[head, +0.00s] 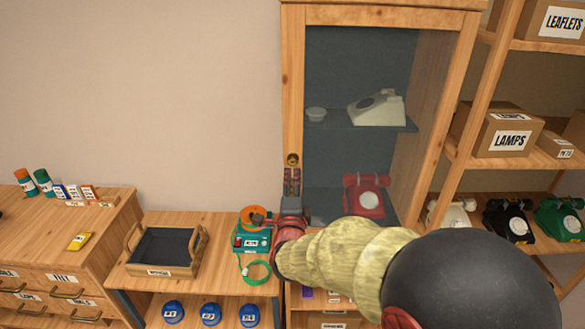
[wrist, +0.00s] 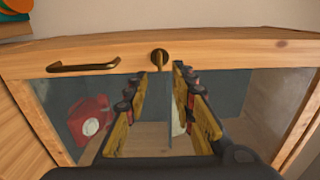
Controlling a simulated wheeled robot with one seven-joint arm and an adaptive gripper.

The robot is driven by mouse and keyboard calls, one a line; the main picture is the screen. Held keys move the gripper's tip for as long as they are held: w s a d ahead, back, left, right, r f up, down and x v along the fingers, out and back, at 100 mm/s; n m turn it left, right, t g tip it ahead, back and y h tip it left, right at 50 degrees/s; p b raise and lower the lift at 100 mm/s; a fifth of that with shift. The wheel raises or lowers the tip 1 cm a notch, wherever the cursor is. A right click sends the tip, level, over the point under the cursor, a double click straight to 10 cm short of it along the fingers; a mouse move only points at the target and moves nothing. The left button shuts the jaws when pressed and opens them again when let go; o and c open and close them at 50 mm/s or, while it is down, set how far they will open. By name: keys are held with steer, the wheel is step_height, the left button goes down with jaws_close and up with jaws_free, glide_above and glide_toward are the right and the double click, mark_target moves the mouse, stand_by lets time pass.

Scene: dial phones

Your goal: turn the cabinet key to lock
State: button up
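The wooden cabinet (head: 293,80) has a closed glass-fronted door, with the brass key (head: 292,159) on its left frame strip. In the wrist view the key (wrist: 160,57) sits in the wooden strip beside a brass bar handle (wrist: 84,66). My gripper (head: 291,171) is in front of that strip, just below the key in the head view. In the wrist view my gripper (wrist: 161,68) is open, with a clear gap between its fingers. The key lies just beyond the fingertips, roughly centred between them. I cannot tell whether either finger touches it. The handle is hidden in the head view.
Behind the glass are a cream phone (head: 378,108) and a red phone (head: 365,195). A low bench at left holds a tray (head: 165,251) and a teal device (head: 252,241). Shelves with boxes and phones stand close at right. The wall above the bench is clear.

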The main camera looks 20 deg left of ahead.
mark_target(293, 166)
steer(key=x, duration=0.7)
steer(key=shift+w+a, duration=0.1)
steer(key=shift+w, duration=0.15)
steer(key=shift+f, duration=0.1)
jaws_close()
